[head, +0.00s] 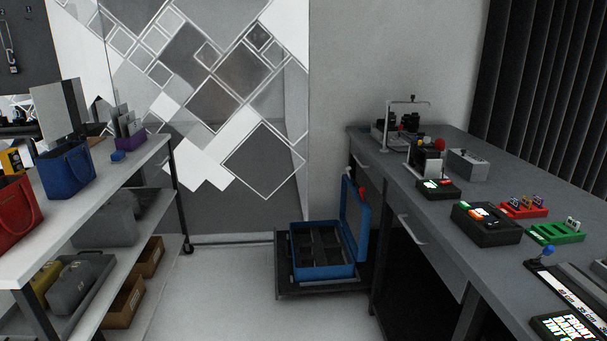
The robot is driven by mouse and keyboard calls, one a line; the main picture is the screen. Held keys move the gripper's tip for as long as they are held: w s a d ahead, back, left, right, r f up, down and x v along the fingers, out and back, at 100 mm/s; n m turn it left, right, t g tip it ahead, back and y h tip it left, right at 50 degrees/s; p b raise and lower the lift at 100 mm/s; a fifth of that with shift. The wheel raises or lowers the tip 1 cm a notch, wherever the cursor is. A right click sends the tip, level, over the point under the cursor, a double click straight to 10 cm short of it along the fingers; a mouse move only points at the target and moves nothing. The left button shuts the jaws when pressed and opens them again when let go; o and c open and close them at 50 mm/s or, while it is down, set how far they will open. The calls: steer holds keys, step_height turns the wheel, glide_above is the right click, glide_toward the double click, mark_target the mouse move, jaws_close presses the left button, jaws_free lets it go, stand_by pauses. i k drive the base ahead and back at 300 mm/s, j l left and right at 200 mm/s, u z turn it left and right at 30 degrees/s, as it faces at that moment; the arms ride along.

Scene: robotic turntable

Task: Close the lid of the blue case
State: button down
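The blue case (324,270) sits in the head view on a low dark platform near the floor, between the shelf and the workbench. Its lid (354,222) stands open and roughly upright on the case's right side. The inside is dark and divided into several compartments, which look empty. A small red thing (362,190) shows near the top of the lid; I cannot tell what it belongs to. My gripper is not in view.
The dark platform (290,290) carries the case. A grey workbench (385,160) with several devices stands right, close to the lid. A wheeled shelf (115,185) with bags and boxes stands left. The floor (220,285) between them is clear.

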mark_target(355, 215)
steer(key=i, duration=3)
steer(key=i+z, duration=0.2)
steer(key=i, duration=0.3)
